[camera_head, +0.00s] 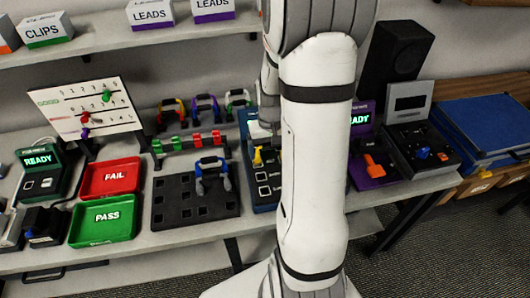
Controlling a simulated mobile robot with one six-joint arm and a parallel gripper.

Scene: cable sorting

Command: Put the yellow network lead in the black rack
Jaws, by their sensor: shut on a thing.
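A yellow piece (258,157), which looks like the yellow network lead, shows at the dark blue device with white squares (264,191). My gripper (262,140) is just above it, mostly hidden behind my white arm, and appears shut on it. I cannot tell whether the lead is seated in the device or held clear of it. The black rack (164,212) with square slots lies left of the device. A blue lead (210,172) stands at its back right, and several front and left slots are empty.
A red FAIL tray (111,177) and green PASS tray (103,219) sit left of the rack. Behind it are a rail of green and red clips (190,143) and several looped leads (204,106). A purple device (375,171) stands right of my arm.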

